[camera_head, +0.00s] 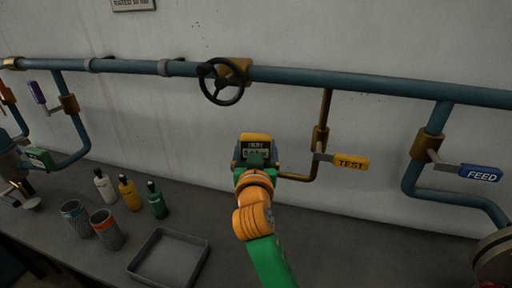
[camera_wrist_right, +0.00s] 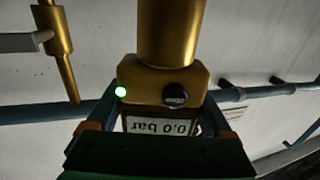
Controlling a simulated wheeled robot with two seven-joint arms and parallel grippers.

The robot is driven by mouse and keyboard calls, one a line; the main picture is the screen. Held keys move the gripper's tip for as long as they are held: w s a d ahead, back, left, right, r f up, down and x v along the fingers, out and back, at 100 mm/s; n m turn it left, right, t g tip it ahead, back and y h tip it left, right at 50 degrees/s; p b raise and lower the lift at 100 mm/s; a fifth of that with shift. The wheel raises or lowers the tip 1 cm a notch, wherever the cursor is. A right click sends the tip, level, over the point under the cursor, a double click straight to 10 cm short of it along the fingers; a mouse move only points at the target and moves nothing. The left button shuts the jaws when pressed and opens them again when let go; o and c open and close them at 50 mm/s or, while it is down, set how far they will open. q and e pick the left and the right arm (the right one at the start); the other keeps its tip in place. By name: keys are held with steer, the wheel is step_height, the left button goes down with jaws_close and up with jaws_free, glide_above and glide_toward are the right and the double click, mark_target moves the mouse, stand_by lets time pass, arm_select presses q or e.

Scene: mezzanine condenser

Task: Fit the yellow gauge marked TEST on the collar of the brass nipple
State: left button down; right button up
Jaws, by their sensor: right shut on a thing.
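My right gripper (camera_head: 256,160) is shut on the yellow gauge (camera_head: 256,137), whose dark display faces my head camera. In the right wrist view the gauge (camera_wrist_right: 150,90) sits between my jaws (camera_wrist_right: 158,125), reads 0.0 bar upside down, and shows a green light and a black knob. A thick brass cylinder (camera_wrist_right: 166,30) meets the gauge there; I cannot tell whether it is the nipple or part of the gauge. The brass branch pipe (camera_head: 311,165) bends left and disappears behind the gauge, so its end is hidden. My left gripper is not in view.
A yellow TEST lever (camera_head: 350,162) sticks out right of the gauge, and a blue FEED lever (camera_head: 480,172) is farther right. A black handwheel (camera_head: 222,82) is above left. Small bottles (camera_head: 130,195), mesh cups (camera_head: 107,230) and an empty tray (camera_head: 138,267) stand on the bench.

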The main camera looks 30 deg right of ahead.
steer(key=shift+f+b, duration=2.1)
steer(key=shift+f, duration=0.2)
steer(key=o, duration=1.5)
